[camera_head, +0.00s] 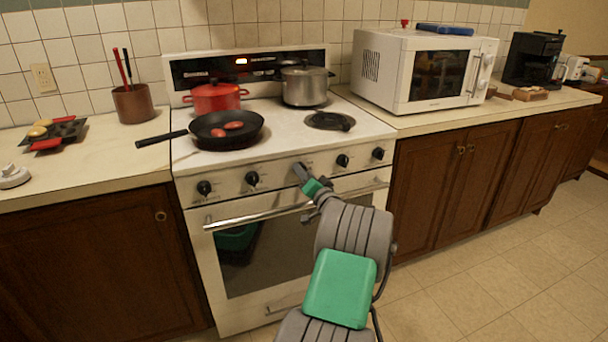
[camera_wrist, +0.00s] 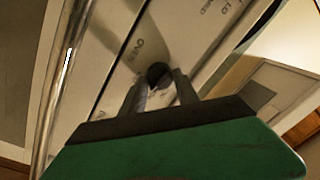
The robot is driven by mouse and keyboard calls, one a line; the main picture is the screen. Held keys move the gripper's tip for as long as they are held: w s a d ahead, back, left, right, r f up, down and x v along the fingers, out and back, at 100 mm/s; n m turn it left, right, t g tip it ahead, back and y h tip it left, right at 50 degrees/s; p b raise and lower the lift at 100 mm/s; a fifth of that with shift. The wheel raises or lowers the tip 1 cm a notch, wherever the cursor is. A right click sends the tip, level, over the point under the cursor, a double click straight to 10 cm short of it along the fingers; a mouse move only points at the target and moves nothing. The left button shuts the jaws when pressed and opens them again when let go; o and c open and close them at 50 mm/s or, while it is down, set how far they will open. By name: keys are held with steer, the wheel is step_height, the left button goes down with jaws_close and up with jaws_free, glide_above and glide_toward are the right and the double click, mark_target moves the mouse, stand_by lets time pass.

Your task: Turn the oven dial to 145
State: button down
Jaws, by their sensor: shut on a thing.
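The white oven (camera_head: 300,250) has a row of black dials along its front panel. My gripper (camera_head: 300,170) is at the middle of that panel in the head view and hides the dial there. In the wrist view the dark round oven dial (camera_wrist: 158,74) sits between the two fingers of my gripper (camera_wrist: 160,82), below printed lettering that includes "OVEN". The fingers are shut on the dial from both sides. The dial's number marks are too small and blurred to read, so its setting cannot be told.
The chrome oven door handle (camera_head: 255,213) runs just below the panel. A black frying pan (camera_head: 228,130), a red pot (camera_head: 216,97) and a steel pot (camera_head: 304,85) stand on the stove. A white microwave (camera_head: 420,70) is on the right counter. The floor at right is clear.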

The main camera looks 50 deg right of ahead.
stand_by(0.4)
steer(key=c, duration=0.9)
jaws_free()
steer(key=v, duration=0.8)
steer(key=shift+d, duration=0.1)
steer(key=shift+f, duration=0.15)
